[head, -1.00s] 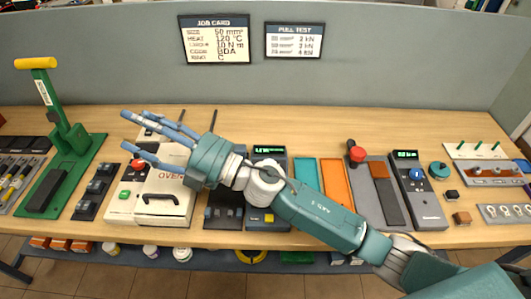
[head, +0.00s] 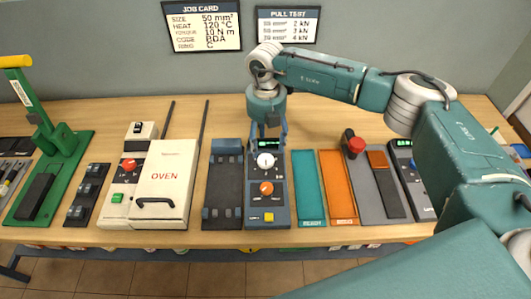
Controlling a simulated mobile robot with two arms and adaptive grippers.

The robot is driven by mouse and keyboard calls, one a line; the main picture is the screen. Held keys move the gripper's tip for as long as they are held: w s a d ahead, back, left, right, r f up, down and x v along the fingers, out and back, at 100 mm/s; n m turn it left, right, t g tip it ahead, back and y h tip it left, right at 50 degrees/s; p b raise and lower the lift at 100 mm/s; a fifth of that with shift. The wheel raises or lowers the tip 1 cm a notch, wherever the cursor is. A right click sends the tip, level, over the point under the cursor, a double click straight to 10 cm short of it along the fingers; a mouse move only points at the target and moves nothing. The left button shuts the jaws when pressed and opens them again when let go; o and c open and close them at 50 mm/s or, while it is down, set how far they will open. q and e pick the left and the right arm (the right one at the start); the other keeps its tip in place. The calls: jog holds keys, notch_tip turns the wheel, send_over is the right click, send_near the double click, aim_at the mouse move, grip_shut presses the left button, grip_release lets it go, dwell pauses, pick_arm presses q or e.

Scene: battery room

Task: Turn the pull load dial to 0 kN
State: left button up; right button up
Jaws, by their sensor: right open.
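A dark blue control box (head: 281,213) stands mid-bench, with a green-lit display, a white dial (head: 265,160), an orange dial (head: 266,188) and a yellow button. Its dial labels are too small to read, so I cannot tell for certain which dial is the pull load dial. My right gripper (head: 268,140) points down over the top of this box. Its fingers are open and spread to either side of the display, just behind the white dial. Nothing is held. Whether the fingers touch the box is unclear. My left gripper is out of view.
A dark clamp rail (head: 226,185) lies left of the box, then the white oven (head: 165,185). Teal (head: 309,190) and orange (head: 338,188) trays lie to the right. A red-knobbed lever (head: 355,146) and another display box (head: 404,165) stand farther right, partly near my arm.

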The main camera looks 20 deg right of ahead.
aim_at(266, 159)
notch_tip(266, 159, down, 6)
jog(key=shift+r+p, duration=0.15)
jog(key=shift+p, duration=0.7)
jog(key=shift+f, duration=0.7)
jog(key=c, duration=1.1)
